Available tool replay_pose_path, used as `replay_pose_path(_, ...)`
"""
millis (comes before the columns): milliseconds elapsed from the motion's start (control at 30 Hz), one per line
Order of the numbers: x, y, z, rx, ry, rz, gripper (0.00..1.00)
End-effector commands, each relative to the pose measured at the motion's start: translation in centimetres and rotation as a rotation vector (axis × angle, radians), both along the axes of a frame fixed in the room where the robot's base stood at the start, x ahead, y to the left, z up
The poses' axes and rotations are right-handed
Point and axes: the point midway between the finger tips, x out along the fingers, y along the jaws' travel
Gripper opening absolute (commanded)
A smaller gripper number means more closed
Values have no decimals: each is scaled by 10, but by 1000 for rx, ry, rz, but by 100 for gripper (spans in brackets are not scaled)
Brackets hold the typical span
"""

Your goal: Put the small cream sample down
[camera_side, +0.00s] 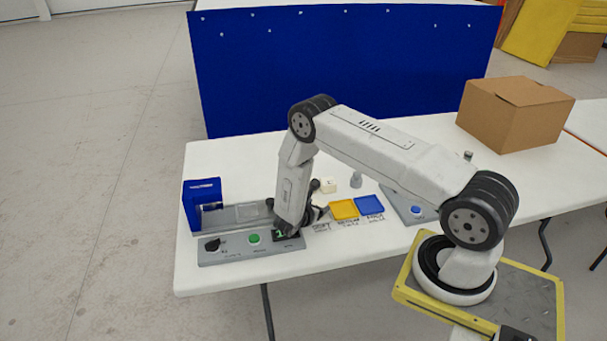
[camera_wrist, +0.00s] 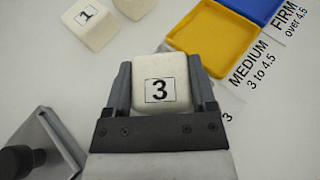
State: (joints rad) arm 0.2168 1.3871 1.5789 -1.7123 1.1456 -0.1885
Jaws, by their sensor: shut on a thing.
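My gripper (camera_wrist: 160,78) is shut on a cream foam cube marked 3 (camera_wrist: 160,90), with one finger on each side of it. In the side view my gripper (camera_side: 318,211) is low over the table, left of the yellow tray (camera_side: 344,209); the held cube is hidden there by the arm. I cannot tell whether the cube touches the table. In the wrist view the yellow tray (camera_wrist: 212,40), labelled MEDIUM, is up and right of the cube. The blue tray (camera_wrist: 252,8), labelled FIRM, is beyond it. A cream cube marked 1 (camera_wrist: 92,22) lies up and left.
Another cream block (camera_wrist: 134,6) is at the wrist view's top edge. A blue press (camera_side: 203,202) and a grey panel with a green button (camera_side: 254,239) stand left. A blue-button panel (camera_side: 417,210) is right. A cardboard box (camera_side: 515,115) sits far right.

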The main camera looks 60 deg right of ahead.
Motion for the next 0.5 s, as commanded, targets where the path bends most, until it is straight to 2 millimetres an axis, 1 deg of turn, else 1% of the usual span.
replay_pose_path(467, 0, 0, -4, 0, 0, 1, 9)
replay_pose_path(500, 0, 0, -4, 0, 0, 1, 85)
